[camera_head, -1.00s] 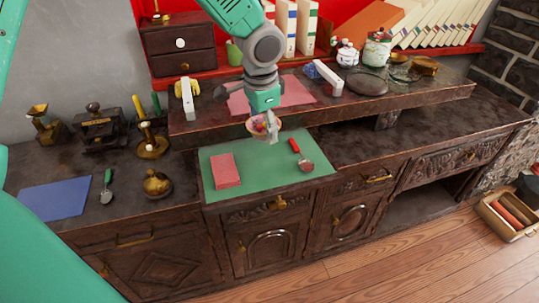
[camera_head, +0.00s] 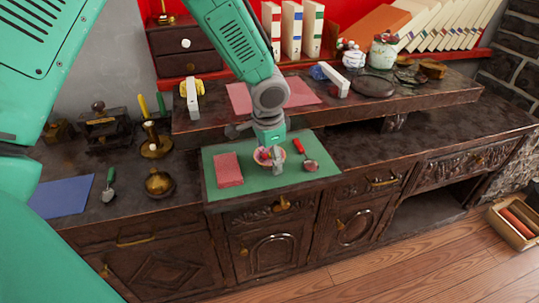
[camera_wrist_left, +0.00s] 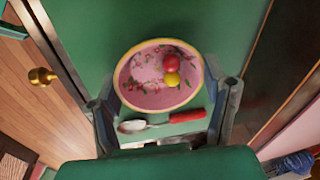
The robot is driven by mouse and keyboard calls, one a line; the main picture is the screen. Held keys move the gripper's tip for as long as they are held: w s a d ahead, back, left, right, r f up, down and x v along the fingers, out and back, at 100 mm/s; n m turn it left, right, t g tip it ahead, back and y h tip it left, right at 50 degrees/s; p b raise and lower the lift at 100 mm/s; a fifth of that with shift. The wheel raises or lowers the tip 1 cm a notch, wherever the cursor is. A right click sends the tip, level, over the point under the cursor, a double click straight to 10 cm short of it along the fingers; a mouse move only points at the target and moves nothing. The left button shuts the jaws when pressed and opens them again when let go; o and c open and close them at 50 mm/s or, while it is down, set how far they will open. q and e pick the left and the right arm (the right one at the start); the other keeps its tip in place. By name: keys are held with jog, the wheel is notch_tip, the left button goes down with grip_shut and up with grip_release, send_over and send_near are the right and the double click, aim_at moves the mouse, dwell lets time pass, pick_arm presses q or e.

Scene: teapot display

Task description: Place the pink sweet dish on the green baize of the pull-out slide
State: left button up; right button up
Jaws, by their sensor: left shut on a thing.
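The pink sweet dish (camera_head: 262,157) is over the green baize (camera_head: 250,183) of the pull-out slide, between a pink block and a red-handled scoop. I cannot tell whether it touches the baize. In the left wrist view the dish (camera_wrist_left: 143,92) has a yellow rim, a floral inside, and a red and a yellow sweet. My left gripper (camera_head: 271,159) points down and is shut on the dish; its fingers (camera_wrist_left: 165,97) are at either side of it. My right gripper is not in view.
The pink block (camera_head: 228,170) lies left on the baize, the red-handled scoop (camera_head: 309,164) right. A raised shelf (camera_head: 425,98) runs behind, carrying a dark plate (camera_head: 373,85) and jars. The front baize is clear.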

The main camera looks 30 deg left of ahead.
pick_arm(q)
jog(key=o, duration=1.4)
jog(key=shift+d, duration=0.1)
jog(key=shift+c, duration=0.2)
jog(key=shift+r, duration=0.15)
notch_tip(320, 180, up, 12)
jog(key=s+p, duration=0.2)
jog(key=shift+d+f+p, duration=0.2)
jog(key=shift+d+p, duration=0.15)
jog(key=shift+p, duration=0.05)
